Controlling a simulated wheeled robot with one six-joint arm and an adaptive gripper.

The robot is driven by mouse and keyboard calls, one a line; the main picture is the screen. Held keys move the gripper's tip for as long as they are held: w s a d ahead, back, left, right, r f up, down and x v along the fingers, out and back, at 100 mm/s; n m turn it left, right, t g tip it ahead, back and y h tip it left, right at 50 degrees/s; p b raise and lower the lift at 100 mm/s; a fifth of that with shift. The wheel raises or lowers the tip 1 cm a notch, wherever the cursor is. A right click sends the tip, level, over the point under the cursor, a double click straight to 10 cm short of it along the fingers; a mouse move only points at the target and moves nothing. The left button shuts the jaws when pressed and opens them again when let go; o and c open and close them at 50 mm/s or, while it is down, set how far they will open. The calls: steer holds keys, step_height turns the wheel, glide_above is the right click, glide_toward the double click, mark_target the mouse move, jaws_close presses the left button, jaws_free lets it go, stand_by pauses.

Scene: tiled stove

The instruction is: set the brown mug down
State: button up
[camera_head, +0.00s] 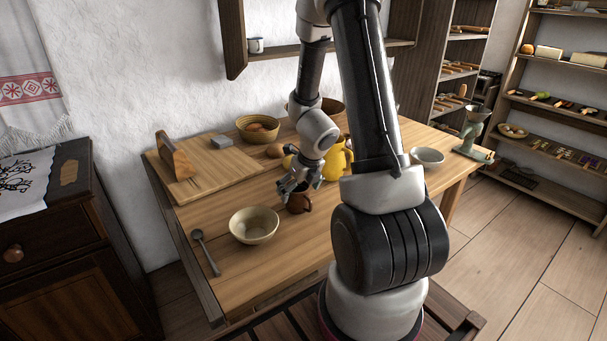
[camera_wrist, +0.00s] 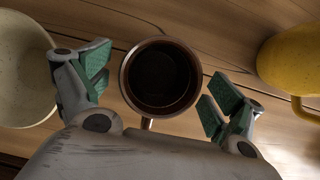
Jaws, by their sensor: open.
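The brown mug (camera_head: 299,203) stands upright on the wooden table (camera_head: 333,232), between a cream bowl and a yellow jug. In the wrist view the mug (camera_wrist: 160,77) is seen from above, its inside dark, with its handle towards my gripper's palm. My gripper (camera_head: 293,188) is right at the mug in the head view. In the wrist view its green-padded fingers (camera_wrist: 157,90) are spread to the left and right of the mug, with a gap on each side. The gripper is open and holds nothing. Part of the mug is hidden behind the gripper in the head view.
The cream bowl (camera_head: 254,225) is left of the mug, with a spoon (camera_head: 205,251) beyond it. The yellow jug (camera_head: 337,162) is close on the right. A cutting board (camera_head: 222,172), a basket (camera_head: 258,128) and a pale bowl (camera_head: 427,156) are farther off. Bare table lies in front of the mug.

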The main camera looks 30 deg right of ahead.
steer(key=v, duration=0.8)
steer(key=s+a+r+n+y, duration=0.1)
steer(key=s+a+r+n, duration=0.2)
steer(key=r+n, duration=0.4)
steer(key=s+a+r+n, duration=0.3)
steer(key=r+n, duration=0.2)
steer(key=n, duration=0.4)
steer(key=s+r+n, duration=0.4)
steer(key=s+n, duration=0.2)
steer(key=n, duration=0.3)
steer(key=s+r+n+h, duration=0.1)
steer(key=s+r+n, duration=0.3)
steer(key=s+n, duration=0.3)
steer(key=n, duration=0.3)
steer(key=shift+d+r+n, duration=0.25)
steer(key=shift+r+n, duration=0.05)
